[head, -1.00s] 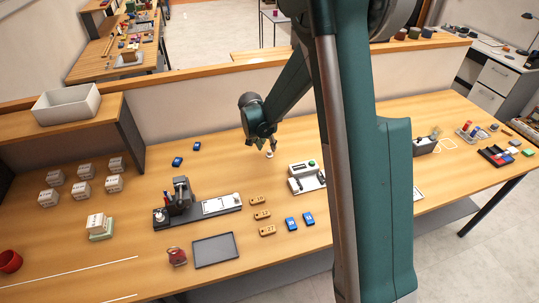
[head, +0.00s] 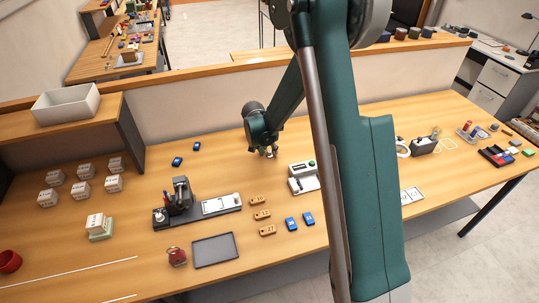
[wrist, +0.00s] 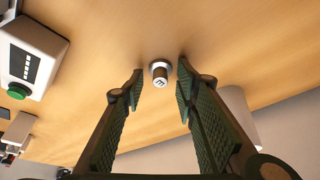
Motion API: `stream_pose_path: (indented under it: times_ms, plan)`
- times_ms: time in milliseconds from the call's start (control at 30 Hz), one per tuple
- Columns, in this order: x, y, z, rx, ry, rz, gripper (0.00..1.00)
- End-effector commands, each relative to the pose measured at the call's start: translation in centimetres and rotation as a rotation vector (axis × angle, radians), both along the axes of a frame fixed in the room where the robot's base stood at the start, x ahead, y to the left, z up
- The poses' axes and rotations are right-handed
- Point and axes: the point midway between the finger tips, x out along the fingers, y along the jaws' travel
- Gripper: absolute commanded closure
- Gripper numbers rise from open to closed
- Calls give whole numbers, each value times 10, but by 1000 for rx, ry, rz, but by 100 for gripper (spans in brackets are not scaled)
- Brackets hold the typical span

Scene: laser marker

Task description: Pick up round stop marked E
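The round stop (wrist: 159,72) is a small pale cylinder with a dark letter on its top, seemingly an E turned on its side. It stands on the wooden table in the wrist view. My gripper (wrist: 160,89) is open, with one finger to each side of the stop's near side and visible gaps between. The fingers do not appear to touch it. In the head view my gripper (head: 268,151) is low over the table, and its fingers hide most of the stop.
A white device with a green button (head: 303,178) stands close to the right of my gripper; the device also shows in the wrist view (wrist: 28,58). Wooden numbered tags (head: 262,215) lie nearer the front.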

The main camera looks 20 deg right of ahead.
Motion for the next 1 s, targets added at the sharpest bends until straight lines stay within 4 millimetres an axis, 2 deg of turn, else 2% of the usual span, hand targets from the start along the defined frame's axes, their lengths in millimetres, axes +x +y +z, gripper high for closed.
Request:
stream_pose_path:
  times_ms: [233, 467, 833, 1000]
  plan:
    - [0, 0, 0, 0, 0, 0, 70]
    - [0, 0, 0, 0, 0, 0, 99]
    - [0, 0, 1, 0, 0, 0, 100]
    - [0, 0, 8, 0, 0, 0, 100]
